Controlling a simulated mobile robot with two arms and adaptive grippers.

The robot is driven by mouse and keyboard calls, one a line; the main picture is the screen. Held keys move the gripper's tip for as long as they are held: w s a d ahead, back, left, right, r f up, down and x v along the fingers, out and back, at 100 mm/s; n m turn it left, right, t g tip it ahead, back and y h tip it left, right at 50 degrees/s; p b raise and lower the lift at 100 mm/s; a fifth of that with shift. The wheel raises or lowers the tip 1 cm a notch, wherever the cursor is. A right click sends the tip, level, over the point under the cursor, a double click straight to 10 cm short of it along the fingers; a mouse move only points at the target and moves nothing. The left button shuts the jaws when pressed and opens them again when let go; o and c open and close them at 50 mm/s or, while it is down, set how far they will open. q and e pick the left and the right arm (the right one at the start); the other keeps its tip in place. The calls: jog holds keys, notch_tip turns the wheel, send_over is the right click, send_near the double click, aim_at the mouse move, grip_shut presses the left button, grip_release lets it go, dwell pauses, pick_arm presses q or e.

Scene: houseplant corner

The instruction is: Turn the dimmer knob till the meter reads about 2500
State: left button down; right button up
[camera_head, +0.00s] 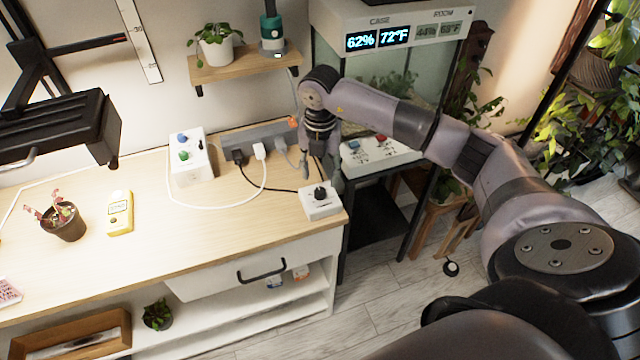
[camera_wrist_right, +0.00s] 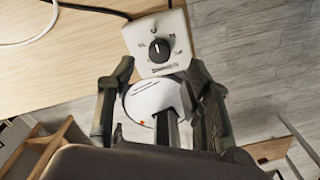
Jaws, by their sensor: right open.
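The dimmer is a small white box (camera_head: 322,207) at the right front corner of the wooden table. Its black knob (camera_head: 320,192) stands on top; the right wrist view shows the knob (camera_wrist_right: 159,50) with its white mark pointing roughly up in the picture. My right gripper (camera_head: 323,174) is open and empty, just behind and above the dimmer. In the right wrist view its fingers (camera_wrist_right: 158,74) are spread below the knob, apart from it. The yellow meter (camera_head: 119,213) lies on the table's left part; its reading is too small to read. My left gripper is out of view.
A white box with blue and green knobs (camera_head: 189,160) stands behind, near a grey power strip (camera_head: 262,137) with cables. A potted plant (camera_head: 63,221) is left of the meter, under a black lamp (camera_head: 60,125). A glass tank (camera_head: 385,75) stands behind my right arm.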

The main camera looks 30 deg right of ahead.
aim_at(320, 190)
notch_tip(320, 190, down, 6)
jog(key=shift+f+p, duration=0.1)
jog(key=shift+p, duration=0.25)
jog(key=shift+c, duration=0.2)
grip_shut()
dwell(0.3)
